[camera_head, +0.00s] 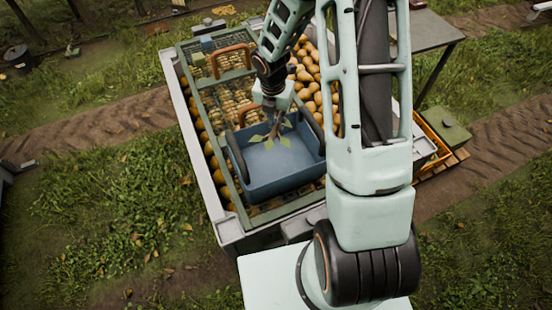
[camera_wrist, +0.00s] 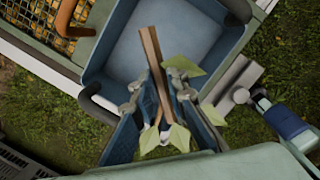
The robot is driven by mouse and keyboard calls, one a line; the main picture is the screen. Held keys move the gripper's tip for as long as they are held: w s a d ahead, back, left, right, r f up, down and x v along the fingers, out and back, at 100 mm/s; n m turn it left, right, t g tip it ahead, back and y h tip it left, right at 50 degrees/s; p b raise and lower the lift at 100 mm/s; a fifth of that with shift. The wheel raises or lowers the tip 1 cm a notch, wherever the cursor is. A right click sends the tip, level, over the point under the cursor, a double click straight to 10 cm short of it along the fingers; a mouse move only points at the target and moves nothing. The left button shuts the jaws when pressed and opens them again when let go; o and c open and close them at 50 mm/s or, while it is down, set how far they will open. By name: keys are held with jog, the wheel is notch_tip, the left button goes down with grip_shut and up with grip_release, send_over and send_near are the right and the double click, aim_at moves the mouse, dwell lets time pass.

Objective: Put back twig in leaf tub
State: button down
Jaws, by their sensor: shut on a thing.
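The twig (camera_wrist: 152,52) is a brown stick with pale green leaves. It shows between the fingers of my gripper (camera_wrist: 157,95) in the wrist view, and my gripper is shut on it. In the head view the twig's leaves (camera_head: 269,144) hang over the inside of the blue leaf tub (camera_head: 284,185). My gripper (camera_head: 272,118) is above the tub's far side there. The tub's blue floor and wall (camera_wrist: 112,50) also show in the wrist view, and I see no other leaf in it. Whether the twig touches the tub floor I cannot tell.
The tub sits on a green mesh frame (camera_head: 181,55) over a large pale bin (camera_head: 172,78) full of yellow pears (camera_head: 305,72). Orange handles (camera_head: 231,50) stand up behind the tub. A grey table (camera_head: 430,32) stands at the upper right. Grass lies around.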

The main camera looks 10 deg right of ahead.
notch_tip(320, 180, down, 4)
jog(key=b, duration=0.3)
jog(key=c, duration=1.8)
grip_release()
jog(key=shift+r, duration=0.1)
jog(key=r, duration=0.4)
jog(key=s+r, duration=0.1)
jog(key=r, duration=0.3)
jog(key=a+r, duration=0.1)
jog(key=r, duration=0.2)
jog(key=shift+s+r, duration=0.3)
jog(key=shift+r, duration=0.1)
